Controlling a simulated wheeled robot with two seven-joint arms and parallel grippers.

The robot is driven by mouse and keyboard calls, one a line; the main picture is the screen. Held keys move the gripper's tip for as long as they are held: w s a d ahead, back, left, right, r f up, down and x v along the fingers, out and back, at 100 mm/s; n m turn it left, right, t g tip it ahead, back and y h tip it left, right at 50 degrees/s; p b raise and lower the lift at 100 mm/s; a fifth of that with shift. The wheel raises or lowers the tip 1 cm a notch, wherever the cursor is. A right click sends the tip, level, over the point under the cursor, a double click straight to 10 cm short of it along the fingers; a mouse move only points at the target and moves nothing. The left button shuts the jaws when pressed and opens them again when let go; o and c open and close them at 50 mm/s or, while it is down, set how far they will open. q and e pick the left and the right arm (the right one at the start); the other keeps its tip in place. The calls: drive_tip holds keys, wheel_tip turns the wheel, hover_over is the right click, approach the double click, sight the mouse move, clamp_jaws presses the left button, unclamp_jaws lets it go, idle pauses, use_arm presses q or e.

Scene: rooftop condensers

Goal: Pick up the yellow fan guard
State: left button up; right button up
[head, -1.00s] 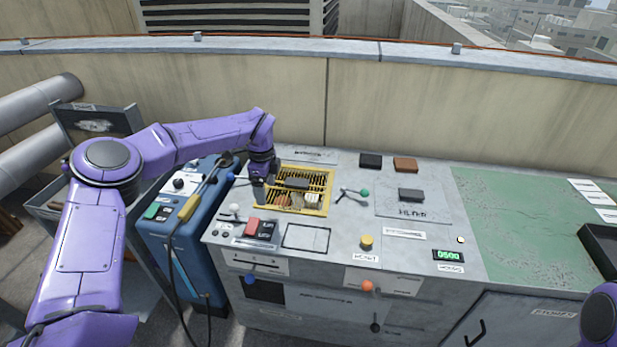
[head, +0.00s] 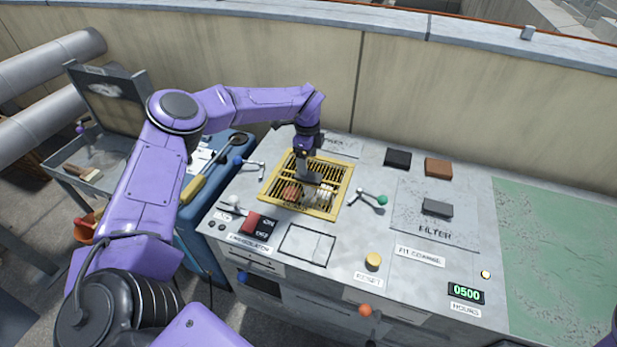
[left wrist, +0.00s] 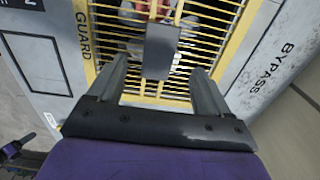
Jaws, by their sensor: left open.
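The yellow fan guard (head: 332,173) is a barred grille lying on the grey unit's top. It also shows in the left wrist view (left wrist: 84,42), where its frame is marked GUARD. A dark grey block-shaped handle (left wrist: 160,52) stands up from its middle. My left gripper (head: 308,178) points down over the guard's middle and partly hides the handle. In the left wrist view its two fingers (left wrist: 163,88) are apart, one on each side of the handle, with gaps showing. Reddish and pale items show under the bars. My right gripper is out of view.
A lever with a green knob (head: 382,200) stands close right of the guard. A red switch (head: 253,221) and a white-knobbed lever sit at its front left. A blue-knobbed lever (head: 238,160) is to the left. Black (head: 398,157) and brown blocks (head: 438,167) lie behind right.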

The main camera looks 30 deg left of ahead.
sight(309, 175)
use_arm(q)
drive_tip(key=f, duration=0.1)
drive_tip(key=f+p, duration=0.1)
drive_tip(key=f, duration=0.1)
drive_tip(key=f+p, duration=0.1)
drive_tip(key=f, duration=0.1)
drive_tip(key=shift+w+d, duration=0.15)
drive_tip(key=shift+d, duration=0.15)
drive_tip(key=shift+a+f, duration=0.1)
drive_tip(key=shift+f, duration=0.35)
drive_tip(key=c, duration=1.2)
drive_tip(key=shift+c, duration=1.2)
drive_tip(key=shift+r, duration=0.15)
